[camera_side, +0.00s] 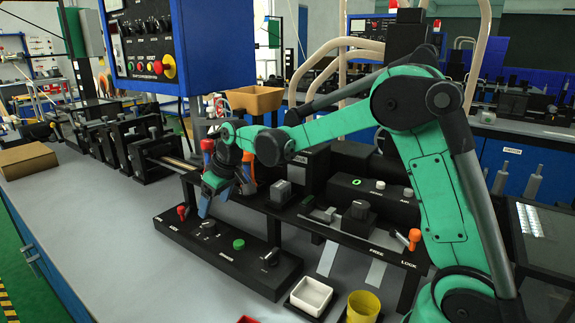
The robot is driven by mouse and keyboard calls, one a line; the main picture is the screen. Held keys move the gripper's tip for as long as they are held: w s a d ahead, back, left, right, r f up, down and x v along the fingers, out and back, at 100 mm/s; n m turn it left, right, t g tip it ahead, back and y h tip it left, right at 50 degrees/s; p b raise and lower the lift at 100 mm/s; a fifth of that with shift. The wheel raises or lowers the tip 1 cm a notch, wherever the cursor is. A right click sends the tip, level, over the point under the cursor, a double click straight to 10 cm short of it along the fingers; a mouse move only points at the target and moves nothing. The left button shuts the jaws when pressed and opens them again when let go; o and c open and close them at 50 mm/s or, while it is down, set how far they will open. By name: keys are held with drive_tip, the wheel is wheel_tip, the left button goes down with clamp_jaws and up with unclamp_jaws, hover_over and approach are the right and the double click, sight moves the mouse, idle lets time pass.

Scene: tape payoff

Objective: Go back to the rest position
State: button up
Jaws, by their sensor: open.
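My gripper (207,205) hangs at the end of my green arm, left of the middle in the side view. It points down above the back edge of the black control box (228,250). A blue piece shows at its tip, and nothing is clearly seen held in it. The jaws are small here and partly overlap dark parts behind them. I cannot tell how far the tip is from the box or the black fixture (330,235) behind it.
A blue control panel (178,45) hangs above the bench at upper left. A tan bin (255,99) stands behind my arm. A white tray (311,295) and a yellow cup (363,306) stand at the front.

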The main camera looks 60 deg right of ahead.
drive_tip(key=s+a+r+t, duration=0.1)
drive_tip(key=s+a, duration=0.1)
drive_tip(key=s, duration=0.7)
drive_tip(key=s+a+r+m+t, duration=0.1)
drive_tip(key=s+a+r, duration=0.1)
drive_tip(key=s, duration=0.7)
drive_tip(key=shift+a+t+h, duration=0.3)
drive_tip(key=shift+a, duration=0.1)
drive_tip(key=shift+r, duration=0.1)
